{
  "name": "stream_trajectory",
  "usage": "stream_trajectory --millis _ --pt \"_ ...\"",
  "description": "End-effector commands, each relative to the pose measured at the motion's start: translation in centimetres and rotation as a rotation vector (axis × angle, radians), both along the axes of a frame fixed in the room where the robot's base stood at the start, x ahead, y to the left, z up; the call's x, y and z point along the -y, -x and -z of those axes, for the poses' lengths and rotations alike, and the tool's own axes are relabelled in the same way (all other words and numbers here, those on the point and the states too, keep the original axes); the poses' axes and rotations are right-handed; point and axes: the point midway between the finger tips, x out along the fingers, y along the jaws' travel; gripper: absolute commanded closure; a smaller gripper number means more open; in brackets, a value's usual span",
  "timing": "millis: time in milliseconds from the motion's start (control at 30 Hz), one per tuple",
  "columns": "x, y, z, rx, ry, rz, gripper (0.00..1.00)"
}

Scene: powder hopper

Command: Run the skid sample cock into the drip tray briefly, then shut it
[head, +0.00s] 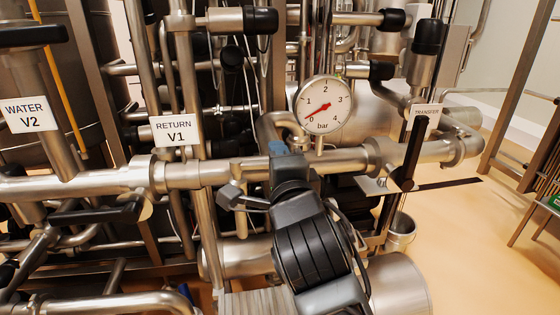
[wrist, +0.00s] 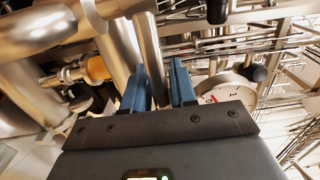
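My gripper shows in the wrist view (wrist: 158,82) with its two blue fingers apart and nothing held between them; a steel pipe lies behind the gap. In the head view my gripper (head: 279,148) is at the horizontal pipe below the gauge, its fingertips mostly hidden by my wrist. A small fitting with an orange-yellow collar (wrist: 95,69) is left of the fingers in the wrist view, apart from them; I cannot tell if it is the sample cock. A metal pail-like vessel (head: 401,232) stands low at the right; I cannot identify a drip tray.
A pressure gauge (head: 322,104) stands above the pipe, its red needle near the low end. A black lever (head: 415,150) by the TRANSFER label (head: 426,110) stands upright. RETURN V1 (head: 176,130) and WATER V2 (head: 27,114) labels are at left.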

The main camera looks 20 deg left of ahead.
Motion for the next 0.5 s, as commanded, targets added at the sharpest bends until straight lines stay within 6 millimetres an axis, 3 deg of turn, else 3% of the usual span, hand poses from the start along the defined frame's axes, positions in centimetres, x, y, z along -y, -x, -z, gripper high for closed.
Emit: stream_trajectory --millis 200,500 --pt "-0.04 0.04 0.06 -0.001 0.000 -0.001 0.53" --pt "0.45 0.58 0.09 -0.003 0.001 0.003 0.53"
